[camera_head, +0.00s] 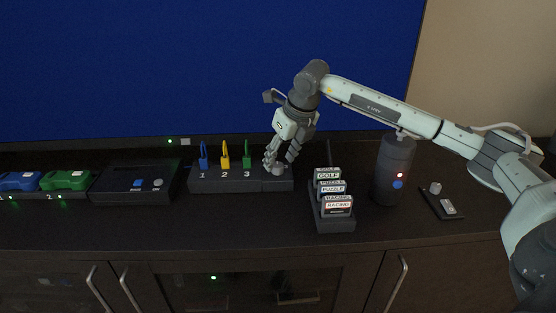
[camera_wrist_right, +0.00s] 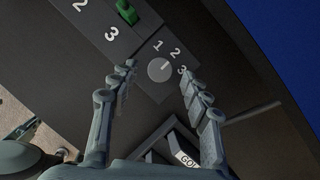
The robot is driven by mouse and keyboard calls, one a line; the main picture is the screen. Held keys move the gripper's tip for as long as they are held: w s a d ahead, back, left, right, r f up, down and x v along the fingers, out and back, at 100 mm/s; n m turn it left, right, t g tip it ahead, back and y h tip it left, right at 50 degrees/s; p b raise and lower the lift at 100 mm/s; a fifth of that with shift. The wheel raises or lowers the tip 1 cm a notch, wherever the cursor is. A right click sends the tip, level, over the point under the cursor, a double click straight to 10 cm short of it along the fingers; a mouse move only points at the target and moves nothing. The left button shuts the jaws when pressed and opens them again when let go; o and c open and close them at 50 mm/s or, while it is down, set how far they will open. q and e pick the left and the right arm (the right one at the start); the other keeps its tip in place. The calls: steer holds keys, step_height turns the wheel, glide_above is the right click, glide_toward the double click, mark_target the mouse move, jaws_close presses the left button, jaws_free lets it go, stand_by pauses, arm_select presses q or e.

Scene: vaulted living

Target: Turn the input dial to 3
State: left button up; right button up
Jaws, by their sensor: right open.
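The input dial (camera_wrist_right: 160,69) is a round light grey knob on a dark box, with the numbers 1, 2 and 3 around it. Its pale pointer line slants to the upper right in the right wrist view, near 2 and 3; I cannot tell exactly which it marks. In the head view the dial (camera_head: 276,171) is partly hidden by my right gripper (camera_head: 280,161). That gripper is open, pointing down over the dial. In the wrist view its fingers (camera_wrist_right: 158,72) are on either side of the dial, apart from it. My left gripper is not in view.
The dial box joins a switch box (camera_head: 225,183) with blue, yellow and green plugs. A rack of game cartridges (camera_head: 335,222) stands right of the gripper, with a dark cylinder (camera_head: 394,165) beyond. A console (camera_head: 135,185) and controllers (camera_head: 66,180) sit left. The cabinet's front strip is clear.

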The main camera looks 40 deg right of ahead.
steer(key=shift+x, duration=0.85)
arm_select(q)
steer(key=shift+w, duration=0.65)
arm_select(e)
steer(key=shift+w+f, duration=0.1)
steer(key=shift+w, duration=0.05)
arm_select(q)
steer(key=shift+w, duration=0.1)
arm_select(e)
steer(key=shift+c, duration=0.5)
